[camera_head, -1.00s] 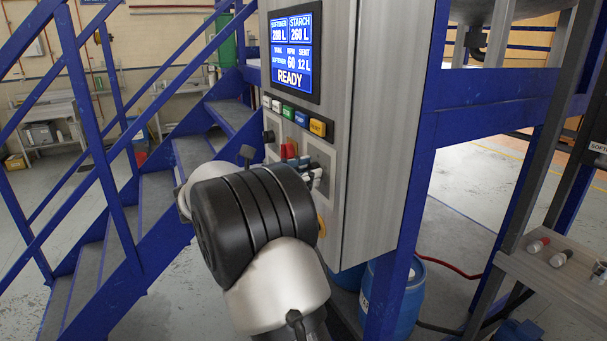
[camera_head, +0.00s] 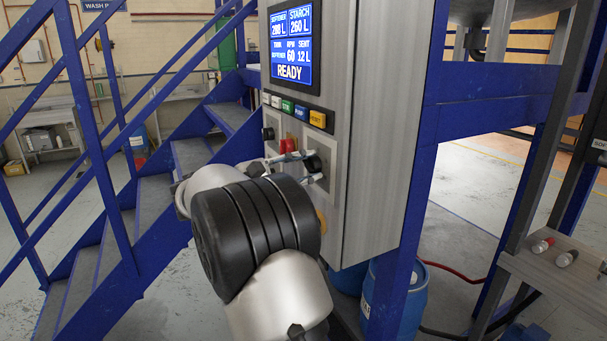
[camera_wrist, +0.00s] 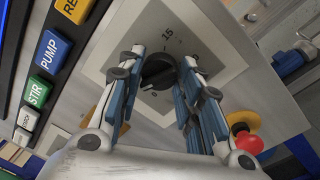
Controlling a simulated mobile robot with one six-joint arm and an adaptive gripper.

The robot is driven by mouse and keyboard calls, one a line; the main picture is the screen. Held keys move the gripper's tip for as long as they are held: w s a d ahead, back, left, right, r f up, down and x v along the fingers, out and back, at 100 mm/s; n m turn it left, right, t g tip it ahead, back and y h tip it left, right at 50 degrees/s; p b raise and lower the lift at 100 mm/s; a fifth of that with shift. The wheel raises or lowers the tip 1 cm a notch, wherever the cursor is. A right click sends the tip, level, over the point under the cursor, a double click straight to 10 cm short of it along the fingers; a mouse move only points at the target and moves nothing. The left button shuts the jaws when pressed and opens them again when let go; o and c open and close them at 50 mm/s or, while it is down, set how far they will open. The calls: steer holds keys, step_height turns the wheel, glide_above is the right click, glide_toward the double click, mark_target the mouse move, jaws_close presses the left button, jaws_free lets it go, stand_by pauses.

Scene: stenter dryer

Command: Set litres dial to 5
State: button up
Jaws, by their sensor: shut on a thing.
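The litres dial (camera_wrist: 158,70) is a black round knob on a pale square plate (camera_wrist: 122,48) in the wrist view. A "15" shows on the plate above the knob; the pointer's setting cannot be read clearly. My gripper (camera_wrist: 163,58) has one finger on each side of the knob and is shut on it. The contact itself is partly hidden by the fingers. In the head view my gripper (camera_head: 292,170) reaches the front of the grey control cabinet (camera_head: 385,130), and the black dial (camera_head: 314,163) shows just beyond the fingers.
Coloured buttons, among them a yellow one (camera_head: 317,119), run under the screen. A red button (camera_wrist: 249,142) on a yellow base lies beside the right finger. Blue stairs (camera_head: 160,190) stand left of the cabinet. A blue drum (camera_head: 388,295) stands below it.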

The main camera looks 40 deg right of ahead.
steer(key=shift+f+m+b, duration=0.15)
steer(key=shift+m+b, duration=0.15)
steer(key=shift+m, duration=0.7)
steer(key=o, duration=1.1)
steer(key=shift+c, duration=0.2)
steer(key=v, duration=1.2)
